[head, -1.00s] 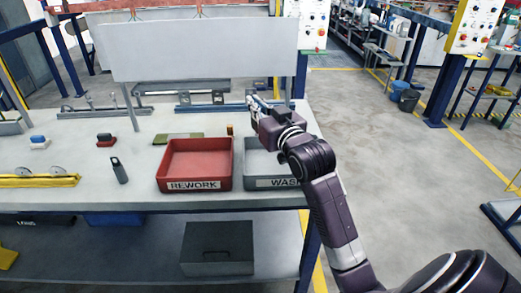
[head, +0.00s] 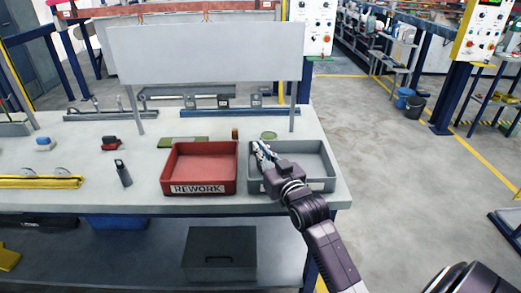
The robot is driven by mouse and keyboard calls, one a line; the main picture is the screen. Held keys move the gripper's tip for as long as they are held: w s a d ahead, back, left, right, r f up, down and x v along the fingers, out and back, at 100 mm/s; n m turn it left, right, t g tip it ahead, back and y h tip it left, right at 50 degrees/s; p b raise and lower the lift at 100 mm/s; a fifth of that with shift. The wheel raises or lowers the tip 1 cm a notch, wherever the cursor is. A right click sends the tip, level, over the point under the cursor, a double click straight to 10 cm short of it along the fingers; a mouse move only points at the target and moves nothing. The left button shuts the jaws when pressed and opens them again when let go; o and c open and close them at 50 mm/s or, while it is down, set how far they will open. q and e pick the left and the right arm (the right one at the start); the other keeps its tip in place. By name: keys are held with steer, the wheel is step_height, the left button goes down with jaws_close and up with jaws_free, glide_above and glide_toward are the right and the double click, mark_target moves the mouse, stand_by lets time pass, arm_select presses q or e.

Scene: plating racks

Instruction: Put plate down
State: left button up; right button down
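My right gripper (head: 260,150) is over the left part of the grey bin (head: 329,160), its fingers pointing up and left. The fingers are too small to tell whether they are open or shut, and I see no plate between them. Three small dark plate-like pieces stand at the blue rail at the back of the table: a left one (head: 190,102), a middle one (head: 223,101) and a right one (head: 256,101). My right arm hides part of the grey bin's front and its label. My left gripper is not in view.
A red bin (head: 235,165) marked REWORK stands left of the grey bin. A green disc (head: 268,135) and a green flat pad (head: 183,142) lie behind the bins. A dark bottle (head: 123,173) stands left.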

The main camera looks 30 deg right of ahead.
steer(key=c, duration=2.2)
jaws_free()
steer(key=shift+o, duration=0.2)
steer(key=shift+r, duration=0.1)
steer(key=shift+s+a, duration=0.1)
steer(key=shift+s, duration=0.25)
steer(key=s+p, duration=0.1)
steer(key=s, duration=0.2)
steer(key=s+a+p, duration=0.1)
steer(key=s, duration=0.2)
steer(key=s+p, duration=0.1)
steer(key=s, duration=0.2)
steer(key=shift+s+a, duration=0.25)
steer(key=shift+s+a+p, duration=0.1)
steer(key=shift+s+p, duration=0.2)
steer(key=shift+s, duration=0.5)
